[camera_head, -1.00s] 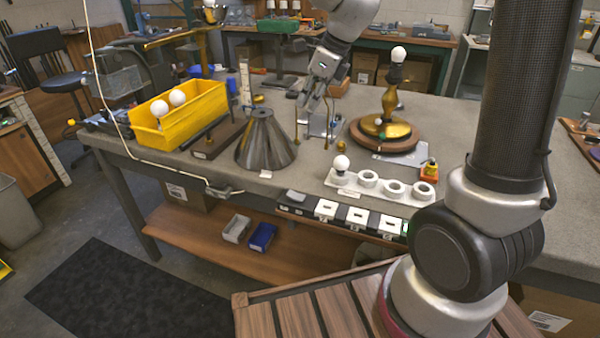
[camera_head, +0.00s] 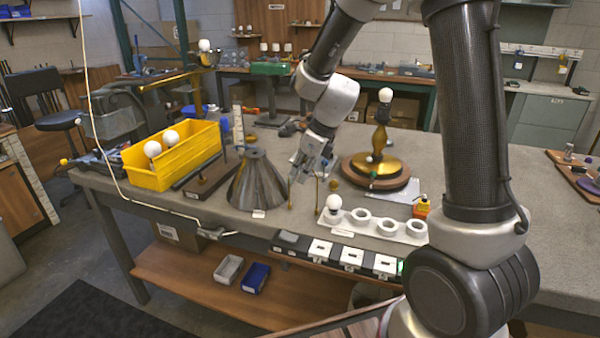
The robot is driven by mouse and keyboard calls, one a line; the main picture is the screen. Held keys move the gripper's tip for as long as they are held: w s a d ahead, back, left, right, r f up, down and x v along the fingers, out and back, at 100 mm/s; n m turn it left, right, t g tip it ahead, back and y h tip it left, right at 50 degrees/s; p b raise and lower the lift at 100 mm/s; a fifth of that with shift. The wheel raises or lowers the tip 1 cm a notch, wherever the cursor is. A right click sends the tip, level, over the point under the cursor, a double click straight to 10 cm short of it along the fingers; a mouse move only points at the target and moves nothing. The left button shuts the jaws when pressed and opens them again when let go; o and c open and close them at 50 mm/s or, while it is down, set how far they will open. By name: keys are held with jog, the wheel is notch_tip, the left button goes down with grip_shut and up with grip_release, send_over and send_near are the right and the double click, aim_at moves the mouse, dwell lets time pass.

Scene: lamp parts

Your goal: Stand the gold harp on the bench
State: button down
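The gold harp (camera_head: 290,192) shows as two thin upright gold legs just below my gripper, between the dark lampshade and the white ring holder. Its upper part is hidden by the gripper. My gripper (camera_head: 310,168) points down and appears shut on the harp's upper part. The harp looks roughly upright. Its lower ends are close to the surface of the grey bench (camera_head: 230,228); I cannot tell whether they touch it.
A dark cone lampshade (camera_head: 257,183) stands close left of the harp. A white ring holder (camera_head: 375,226) with a bulb is close right. Behind it is a brass lamp on a round wooden base (camera_head: 375,180). A yellow bin (camera_head: 172,158) with bulbs is farther left.

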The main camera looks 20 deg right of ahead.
jog(key=shift+f, duration=0.15)
jog(key=c, duration=1.6)
grip_release()
jog(key=shift+c, duration=0.2)
jog(key=v, duration=1.2)
jog(key=s+d+r+n+h, duration=0.1)
jog(key=s+d+n, duration=0.3)
jog(key=s+n, duration=0.4)
jog(key=s+d+r+n+t+h, duration=0.1)
jog(key=s+d+r+n, duration=0.1)
jog(key=s+n, duration=0.6)
jog(key=s+d+r+n+h, duration=0.1)
jog(key=s+d+n, duration=0.4)
jog(key=s+n, duration=0.3)
jog(key=shift+d+r+n+h, duration=0.35)
jog(key=shift+r+n+h, duration=0.05)
jog(key=shift+n, duration=0.2)
jog(key=shift+s, duration=0.1)
